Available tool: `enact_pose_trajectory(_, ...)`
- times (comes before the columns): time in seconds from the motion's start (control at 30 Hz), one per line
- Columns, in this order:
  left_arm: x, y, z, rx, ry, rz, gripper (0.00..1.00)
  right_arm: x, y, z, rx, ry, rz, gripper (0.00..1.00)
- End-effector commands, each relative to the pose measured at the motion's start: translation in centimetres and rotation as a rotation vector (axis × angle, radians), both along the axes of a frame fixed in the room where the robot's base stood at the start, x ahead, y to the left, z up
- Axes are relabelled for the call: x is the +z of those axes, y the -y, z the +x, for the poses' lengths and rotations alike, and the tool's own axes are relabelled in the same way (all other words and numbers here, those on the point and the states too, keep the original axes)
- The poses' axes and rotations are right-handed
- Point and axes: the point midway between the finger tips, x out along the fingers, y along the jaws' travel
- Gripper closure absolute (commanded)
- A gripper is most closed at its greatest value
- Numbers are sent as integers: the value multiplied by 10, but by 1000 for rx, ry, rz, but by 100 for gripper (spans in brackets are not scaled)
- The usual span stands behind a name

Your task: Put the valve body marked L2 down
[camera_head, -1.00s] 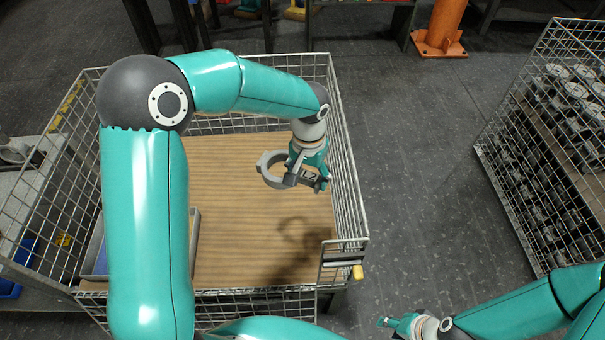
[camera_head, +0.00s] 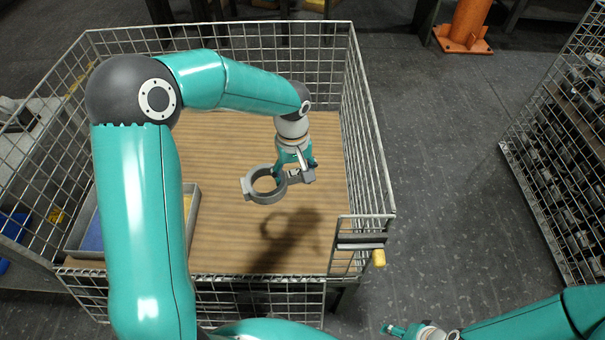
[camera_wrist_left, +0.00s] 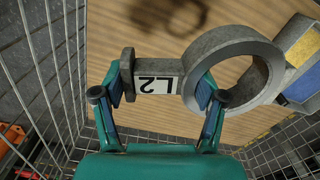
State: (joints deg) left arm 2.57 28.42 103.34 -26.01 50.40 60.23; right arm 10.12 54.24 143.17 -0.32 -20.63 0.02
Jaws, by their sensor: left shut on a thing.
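The valve body marked L2 is a grey metal casting with a large open ring (camera_head: 264,192) and a short neck carrying a white L2 label. My left gripper (camera_head: 294,174) is shut on its neck, between the ring and the end flange.
Mesh walls (camera_head: 368,130) surround the wooden floor, with a yellow-handled latch (camera_head: 378,258) at the front right. The floor around the casting is clear. Another mesh crate (camera_head: 570,140) stands right.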

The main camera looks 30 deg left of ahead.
Motion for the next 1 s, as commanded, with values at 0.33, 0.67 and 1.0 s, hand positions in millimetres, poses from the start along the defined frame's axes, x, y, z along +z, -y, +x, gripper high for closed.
enact_pose_trajectory(0.33, -91, -40, -12, 466, 0, 3, 98, -91, 0, 0, 0, 0, 0, 45)
enact_pose_trajectory(0.67, -144, -67, -23, 813, -1, 5, 98, -143, 0, 0, 0, 0, 0, 45)
enact_pose_trajectory(1.0, -154, -74, -27, 915, -1, 6, 98, -153, 0, 0, 0, 0, 0, 45)
